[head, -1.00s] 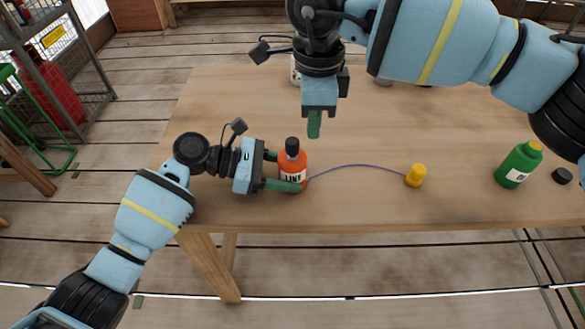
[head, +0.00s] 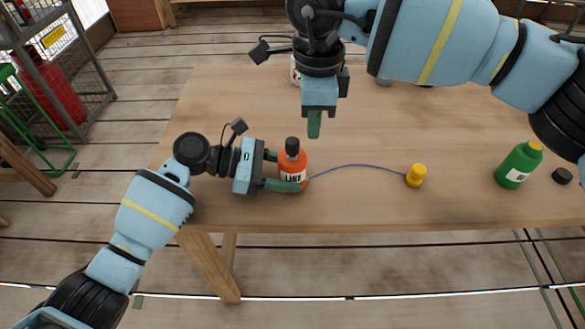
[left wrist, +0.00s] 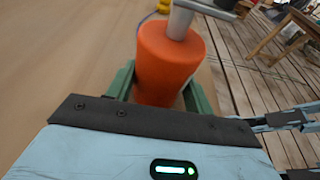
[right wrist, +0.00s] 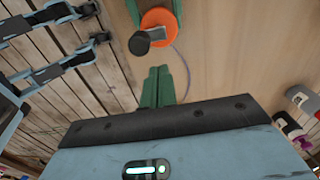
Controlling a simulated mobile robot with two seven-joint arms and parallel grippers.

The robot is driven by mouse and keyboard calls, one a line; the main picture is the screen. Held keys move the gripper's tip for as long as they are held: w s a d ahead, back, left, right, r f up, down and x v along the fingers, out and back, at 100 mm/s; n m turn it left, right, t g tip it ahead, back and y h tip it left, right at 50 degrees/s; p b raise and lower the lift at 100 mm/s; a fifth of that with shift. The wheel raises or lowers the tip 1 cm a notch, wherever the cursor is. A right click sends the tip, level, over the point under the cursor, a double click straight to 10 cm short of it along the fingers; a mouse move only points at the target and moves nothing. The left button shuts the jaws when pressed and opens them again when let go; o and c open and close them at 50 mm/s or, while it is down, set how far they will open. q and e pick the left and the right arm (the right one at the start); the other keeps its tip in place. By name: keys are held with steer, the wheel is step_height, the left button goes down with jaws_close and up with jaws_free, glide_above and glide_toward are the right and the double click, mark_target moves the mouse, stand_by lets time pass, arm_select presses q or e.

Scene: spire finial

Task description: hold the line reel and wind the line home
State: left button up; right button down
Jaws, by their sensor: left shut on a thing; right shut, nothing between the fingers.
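The line reel (head: 292,167) is an orange-red, bottle-shaped body with a white label and a black knob (head: 292,146) on top. It stands upright near the table's front left. My left gripper (head: 285,172) is shut on it, with green fingers on either side of the reel (left wrist: 168,62). A thin blue line (head: 355,166) runs from the reel to the right, to a yellow weight-like piece (head: 415,175) on the table. My right gripper (head: 314,125) is shut and empty, above and behind the reel; its green fingers (right wrist: 158,88) touch each other, apart from the reel (right wrist: 160,24).
A green bottle with a yellow cap (head: 519,165) and a small black disc (head: 562,176) stand at the right of the wooden table (head: 380,208). Several items at the back are partly hidden by my right arm. A wire cage (head: 60,70) stands at the left, off the table.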

mark_target(305, 161)
steer(key=shift+f, duration=0.2)
steer(key=shift+f, duration=1.3)
steer(key=shift+s+a, duration=0.1)
steer(key=shift+a, duration=0.1)
steer(key=shift+s+a, duration=0.1)
steer(key=shift+a, duration=0.2)
